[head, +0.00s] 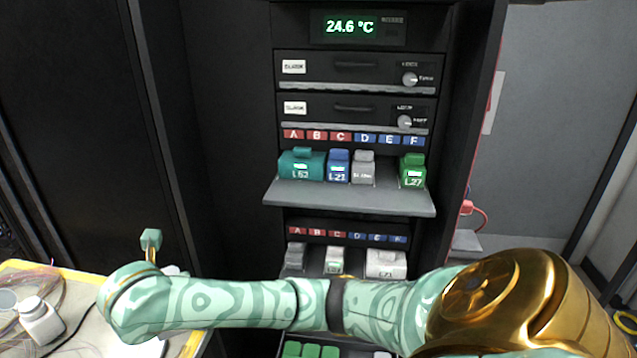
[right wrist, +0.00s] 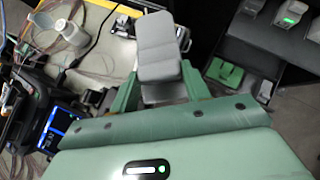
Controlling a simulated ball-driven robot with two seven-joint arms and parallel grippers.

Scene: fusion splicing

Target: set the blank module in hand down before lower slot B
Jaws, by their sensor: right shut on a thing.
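My right gripper (right wrist: 160,85) is shut on a grey blank module (right wrist: 157,48), held between its two green fingers. In the head view my right arm stretches across to the left, and the held module cannot be made out there. The lower row of slots has labels A to F, with the B label (head: 313,231) second from left. Below it is a dark gap (head: 315,262) between a grey module (head: 295,256) and a white module (head: 335,261) with a green display. My arm hides the front of the lower shelf. My left gripper is not in view.
The upper shelf (head: 350,197) juts out and carries a teal module (head: 301,165), a blue one (head: 338,165), a grey one (head: 363,166) and a green one (head: 411,170). A table at the left holds a white bottle (head: 40,320) and loose cables. Green blocks (head: 310,350) lie below my arm.

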